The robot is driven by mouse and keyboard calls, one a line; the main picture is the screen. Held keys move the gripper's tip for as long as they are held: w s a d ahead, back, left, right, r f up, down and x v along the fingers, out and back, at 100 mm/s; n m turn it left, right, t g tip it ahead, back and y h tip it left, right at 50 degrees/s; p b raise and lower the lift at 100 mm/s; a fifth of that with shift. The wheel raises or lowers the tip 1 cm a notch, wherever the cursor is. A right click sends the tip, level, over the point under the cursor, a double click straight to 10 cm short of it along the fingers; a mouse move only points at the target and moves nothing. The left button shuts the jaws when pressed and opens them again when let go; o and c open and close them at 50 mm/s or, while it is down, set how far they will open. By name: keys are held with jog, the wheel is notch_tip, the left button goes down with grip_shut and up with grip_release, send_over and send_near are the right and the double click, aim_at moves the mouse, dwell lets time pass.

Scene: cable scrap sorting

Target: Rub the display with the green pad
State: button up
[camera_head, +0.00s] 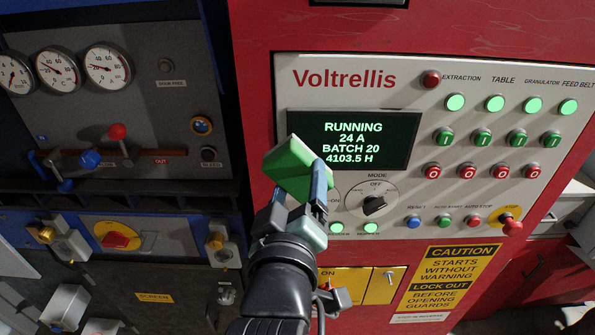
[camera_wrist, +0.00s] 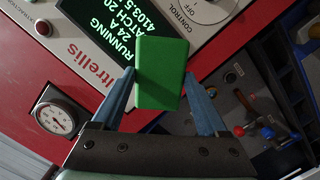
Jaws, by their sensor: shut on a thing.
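The display (camera_head: 356,140) is a dark screen with white text on the pale control panel. It also shows in the wrist view (camera_wrist: 92,28), upside down and partly cut off by the frame. My gripper (camera_head: 318,187) is in front of the panel at the display's lower left. It is shut on the green pad (camera_head: 290,166), a block with a paler edge. In the wrist view the green pad (camera_wrist: 161,73) sits between the two blue fingers of my gripper (camera_wrist: 168,95). The pad overlaps the display's lower left corner in the head view; I cannot tell whether they touch.
A mode knob (camera_head: 374,204) sticks out just below the display. Rows of green and red buttons (camera_head: 476,171) fill the panel's right side, with a red emergency knob (camera_head: 512,227) at lower right. A grey panel with gauges (camera_head: 108,67) and levers stands at left.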

jog(key=shift+s, duration=0.35)
jog(key=shift+s, duration=1.4)
